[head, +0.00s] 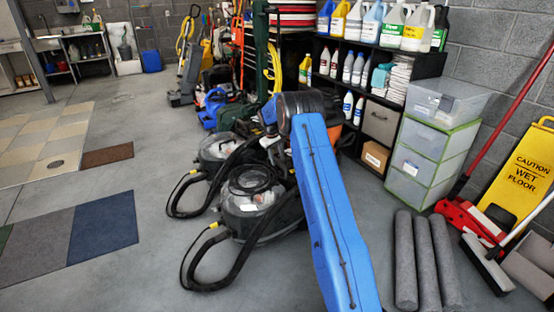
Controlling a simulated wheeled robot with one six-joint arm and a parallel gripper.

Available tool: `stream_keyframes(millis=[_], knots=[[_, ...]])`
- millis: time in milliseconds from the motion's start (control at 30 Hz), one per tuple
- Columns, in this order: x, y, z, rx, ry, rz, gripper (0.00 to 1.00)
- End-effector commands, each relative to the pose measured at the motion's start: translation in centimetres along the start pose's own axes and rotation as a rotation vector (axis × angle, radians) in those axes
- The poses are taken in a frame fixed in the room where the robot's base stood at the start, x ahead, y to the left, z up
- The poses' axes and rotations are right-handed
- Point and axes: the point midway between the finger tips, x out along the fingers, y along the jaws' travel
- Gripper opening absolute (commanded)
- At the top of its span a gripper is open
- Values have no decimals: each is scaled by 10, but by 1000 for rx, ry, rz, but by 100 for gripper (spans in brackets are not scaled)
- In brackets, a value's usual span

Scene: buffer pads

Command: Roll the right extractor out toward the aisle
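Two extractors with clear domed lids and dark hoses stand close together on the concrete floor, left of my arm. The right extractor (246,209) is the nearer one. Its hose loops down to the floor at its front left, and its right side is close to or partly behind my blue arm. The other extractor (214,148) stands just behind it and to the left. My blue arm reaches up from the bottom edge to a dark joint. My gripper cannot be made out, so its state and any contact are hidden.
Open floor (150,265) lies to the left, with flat carpet samples (102,228) on it. Grey rolls (405,260) lie right of my arm. A clear drawer unit (433,150), a black shelf with bottles, and a yellow wet floor sign (525,170) line the right wall.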

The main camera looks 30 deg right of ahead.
Motion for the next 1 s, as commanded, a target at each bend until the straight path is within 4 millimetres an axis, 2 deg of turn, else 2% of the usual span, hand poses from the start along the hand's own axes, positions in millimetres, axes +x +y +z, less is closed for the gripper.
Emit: stream_keyframes(millis=[100, 267, 467, 667, 867, 1000], knots=[[0, 0, 0, 0, 0, 0, 38], [0, 0, 0, 0, 0, 0, 0], [0, -1, 0, 0, 0, 0, 0], [-3, -15, -2, -1, -1, -1, 0], [-11, -53, -8, -3, 0, -2, 0], [-18, -90, -13, -5, 0, -2, 0]])
